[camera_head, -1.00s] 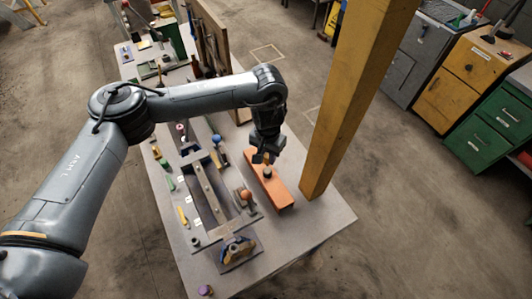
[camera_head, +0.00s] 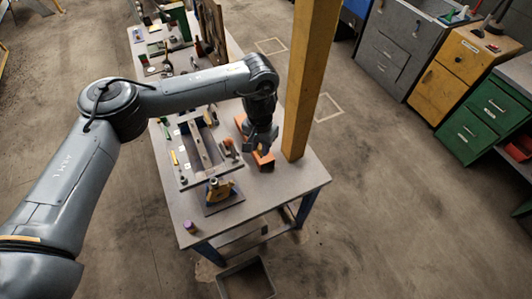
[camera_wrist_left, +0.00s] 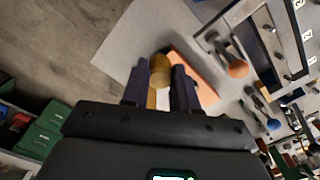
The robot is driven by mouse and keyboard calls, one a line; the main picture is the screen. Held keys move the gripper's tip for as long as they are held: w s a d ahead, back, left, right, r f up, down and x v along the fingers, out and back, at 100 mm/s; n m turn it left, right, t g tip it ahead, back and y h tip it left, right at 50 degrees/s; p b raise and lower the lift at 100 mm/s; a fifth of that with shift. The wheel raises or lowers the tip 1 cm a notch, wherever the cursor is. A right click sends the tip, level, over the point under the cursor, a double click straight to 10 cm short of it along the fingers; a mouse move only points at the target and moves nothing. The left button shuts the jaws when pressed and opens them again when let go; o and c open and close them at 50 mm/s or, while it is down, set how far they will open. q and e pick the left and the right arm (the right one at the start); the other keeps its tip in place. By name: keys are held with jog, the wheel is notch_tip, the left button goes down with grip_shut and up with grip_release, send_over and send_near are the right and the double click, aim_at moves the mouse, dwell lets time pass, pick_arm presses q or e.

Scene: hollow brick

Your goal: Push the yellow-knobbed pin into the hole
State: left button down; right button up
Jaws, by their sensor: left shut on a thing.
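The orange hollow brick (camera_head: 267,162) lies on the table beside the yellow post. In the head view my left gripper (camera_head: 261,142) is pointing down over its middle and hides much of it, including any hole in its top. In the left wrist view the yellow knob (camera_wrist_left: 160,72) of the pin sits between the two dark fingertips, and my left gripper is shut on it. The brick (camera_wrist_left: 198,80) shows behind the right finger there. I cannot tell how far the pin is into the hole. My right gripper is not in view.
A yellow post (camera_head: 310,80) stands close to the right of the brick. A metal frame fixture (camera_head: 205,158), an orange ball-topped part (camera_wrist_left: 237,69) and a yellow-and-dark device (camera_head: 221,191) are to the left. The table's front right corner is bare.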

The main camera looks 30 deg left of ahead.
pick_arm(q)
jog(key=s+a+f+n+p, duration=0.15)
jog(key=s+a+p, duration=0.35)
jog(key=s+a, duration=0.5)
jog(key=s+a+n+p, duration=0.3)
jog(key=s+a+p, duration=0.25)
jog(key=a, duration=0.75)
jog(key=f+b, duration=0.4)
jog(key=f, duration=0.1)
jog(key=shift+s+a+f, duration=0.25)
jog(key=shift+s, duration=0.15)
jog(key=shift+f+b, duration=0.7)
jog(key=shift+f, duration=1.3)
jog(key=c, duration=0.8)
grip_release()
